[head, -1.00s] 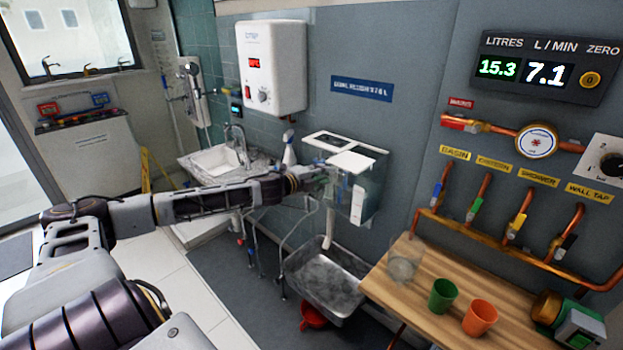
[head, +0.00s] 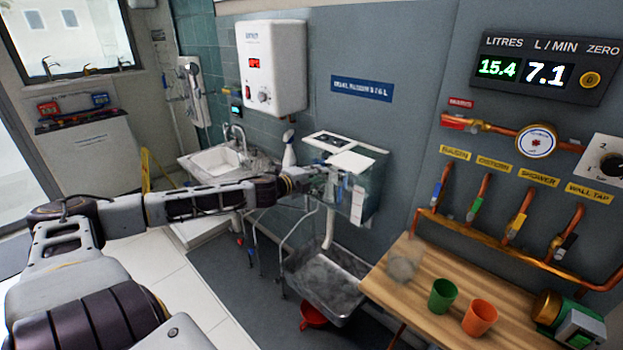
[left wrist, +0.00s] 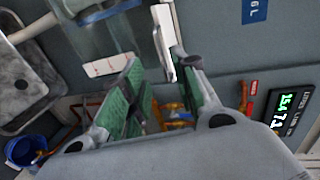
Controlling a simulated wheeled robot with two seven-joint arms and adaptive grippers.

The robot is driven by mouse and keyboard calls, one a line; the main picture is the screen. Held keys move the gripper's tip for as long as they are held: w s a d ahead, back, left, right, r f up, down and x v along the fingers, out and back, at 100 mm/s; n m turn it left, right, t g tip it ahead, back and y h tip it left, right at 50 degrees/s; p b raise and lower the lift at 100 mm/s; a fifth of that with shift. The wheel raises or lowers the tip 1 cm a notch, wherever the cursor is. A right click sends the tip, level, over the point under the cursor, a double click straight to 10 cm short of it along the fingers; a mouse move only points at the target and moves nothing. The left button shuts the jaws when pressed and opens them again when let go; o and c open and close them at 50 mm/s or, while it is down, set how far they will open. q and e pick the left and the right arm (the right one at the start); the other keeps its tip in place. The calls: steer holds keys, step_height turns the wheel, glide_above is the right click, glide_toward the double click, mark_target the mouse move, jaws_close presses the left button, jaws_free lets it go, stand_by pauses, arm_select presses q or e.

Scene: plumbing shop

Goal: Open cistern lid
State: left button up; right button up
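The cistern (head: 372,192) is a box with clear, greenish walls on the grey wall, with white fittings inside. A white lid panel (head: 350,161) lies at the right of its top; a white-framed part with dark areas (head: 328,139) is to its left. My left gripper (head: 326,181) is at the cistern's left front side, just below lid height. In the left wrist view its green-padded fingers (left wrist: 158,72) stand apart with a gap between them. A white strip (left wrist: 163,42) shows close to the right-hand finger; I cannot tell whether they touch. My right gripper is out of view.
A metal basin (head: 325,280) is below the cistern. A wooden bench (head: 425,290) with green (head: 442,296) and orange (head: 480,317) cups is at right, below copper pipes with valves (head: 515,225).

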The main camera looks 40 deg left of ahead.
arm_select(q)
steer(key=shift+v, duration=0.85)
steer(key=shift+s+r, duration=0.2)
steer(key=shift+s, duration=0.4)
stand_by(0.9)
stand_by(0.3)
